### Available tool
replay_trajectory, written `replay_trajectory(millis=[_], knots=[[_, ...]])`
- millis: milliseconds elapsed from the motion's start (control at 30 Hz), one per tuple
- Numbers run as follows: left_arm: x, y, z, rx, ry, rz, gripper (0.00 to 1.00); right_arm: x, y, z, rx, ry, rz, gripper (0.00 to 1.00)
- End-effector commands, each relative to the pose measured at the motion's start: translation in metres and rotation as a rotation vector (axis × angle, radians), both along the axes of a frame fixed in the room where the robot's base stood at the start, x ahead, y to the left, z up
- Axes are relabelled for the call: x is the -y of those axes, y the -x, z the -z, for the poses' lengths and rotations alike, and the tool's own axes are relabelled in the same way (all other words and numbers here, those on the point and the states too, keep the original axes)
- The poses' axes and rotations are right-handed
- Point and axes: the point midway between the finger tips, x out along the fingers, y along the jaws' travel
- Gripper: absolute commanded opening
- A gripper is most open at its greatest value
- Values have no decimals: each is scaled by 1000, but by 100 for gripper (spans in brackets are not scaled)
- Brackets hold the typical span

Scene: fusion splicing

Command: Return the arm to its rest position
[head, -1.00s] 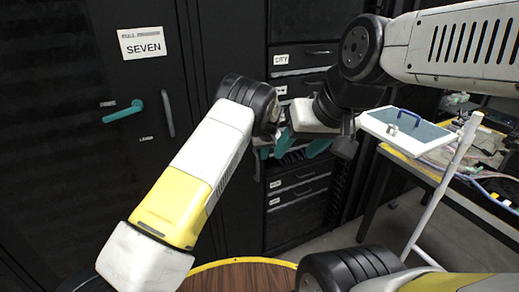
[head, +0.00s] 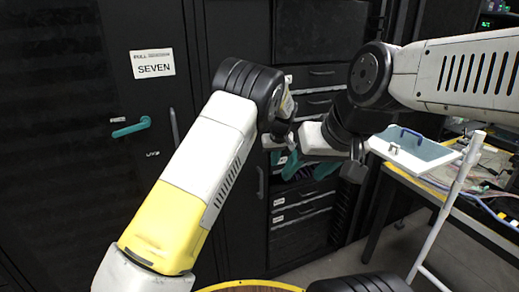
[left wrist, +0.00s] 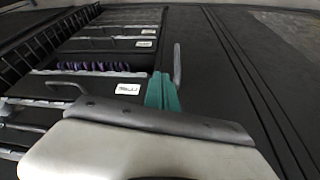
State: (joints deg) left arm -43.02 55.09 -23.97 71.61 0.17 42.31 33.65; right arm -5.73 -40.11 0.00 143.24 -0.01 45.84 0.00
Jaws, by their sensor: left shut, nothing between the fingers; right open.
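My left arm comes in from the left in the head view, with white and yellow links bent up to a black joint. My left gripper (head: 275,156) is small and partly hidden behind that arm's end, in front of the dark cabinet drawers. In the left wrist view its teal fingers (left wrist: 162,92) are together with nothing between them. My right arm reaches in from the upper right. My right gripper (head: 308,168) hangs at the middle with its teal fingers spread apart and empty, close to the left one in the picture.
Drawers (head: 301,213) are behind the grippers. A white tray (head: 439,161) sits on a cluttered bench at right. A round wooden table's yellow rim (head: 250,285) shows at the bottom.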

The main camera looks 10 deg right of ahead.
Motion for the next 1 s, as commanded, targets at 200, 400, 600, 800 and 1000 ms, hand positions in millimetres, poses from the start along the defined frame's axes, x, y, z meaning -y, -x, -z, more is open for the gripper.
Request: replay_trajectory(millis=[200,400,600,800,1000], knots=[[-67,18,-72,-18,84,-33,0,0,0,0,0,0,0,54],[-141,70,-143,-25,173,-28,0,0,0,0,0,0,0,54],[-201,142,-197,1,235,8,0,0,0,0,0,0,0,54],[-247,227,-229,55,257,59,0,0,0,0,0,0,0,54],[-277,315,-235,122,231,112,0,0,0,0,0,0,0,54]])
